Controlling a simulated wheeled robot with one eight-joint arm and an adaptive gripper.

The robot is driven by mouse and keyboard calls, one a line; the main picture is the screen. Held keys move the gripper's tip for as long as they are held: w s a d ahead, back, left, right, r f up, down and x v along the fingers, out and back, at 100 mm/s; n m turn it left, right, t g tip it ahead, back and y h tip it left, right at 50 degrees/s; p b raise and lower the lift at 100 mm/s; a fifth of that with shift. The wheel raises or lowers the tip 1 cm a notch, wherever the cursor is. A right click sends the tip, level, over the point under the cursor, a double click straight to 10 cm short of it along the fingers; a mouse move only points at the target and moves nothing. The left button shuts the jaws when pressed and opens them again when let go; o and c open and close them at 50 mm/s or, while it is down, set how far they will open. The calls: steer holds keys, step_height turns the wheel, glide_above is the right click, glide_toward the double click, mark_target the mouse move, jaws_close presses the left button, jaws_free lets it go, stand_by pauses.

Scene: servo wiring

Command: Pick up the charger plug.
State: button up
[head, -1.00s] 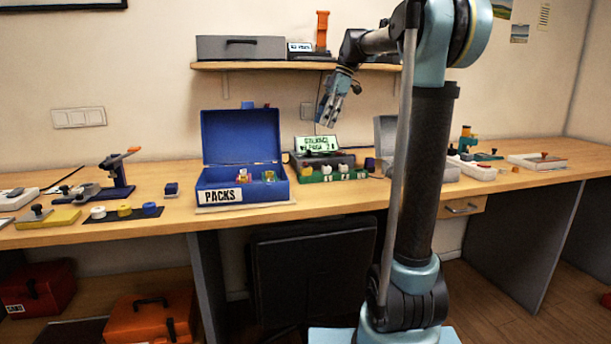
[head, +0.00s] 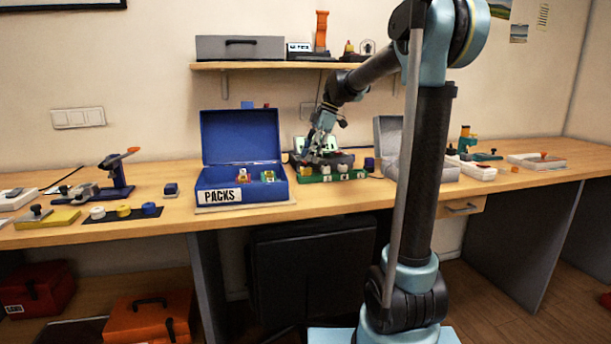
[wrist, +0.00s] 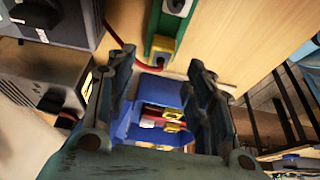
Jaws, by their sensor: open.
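A green strip (head: 332,178) lies on the bench in front of a dark device with a lit display. Several small pale plug-like blocks (head: 343,169) sit along it. I cannot tell which of them is the charger plug. In the wrist view the strip (wrist: 150,40) shows at the top, with a yellowish block (wrist: 162,48) at its near end. My gripper (head: 316,155) is over the left part of the strip and hides part of it and the display. In the wrist view its fingers (wrist: 160,95) are spread with nothing held between them.
The open blue PACKS box (head: 285,190) stands left of the strip, with small packs inside. A grey case (head: 390,140) is to the right, partly behind my arm. A shelf (head: 250,66) hangs above. The bench front is clear.

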mark_target(306, 167)
steer(key=shift+x, duration=2.2)
steer(key=shift+d, duration=0.1)
steer(key=c, duration=1.1)
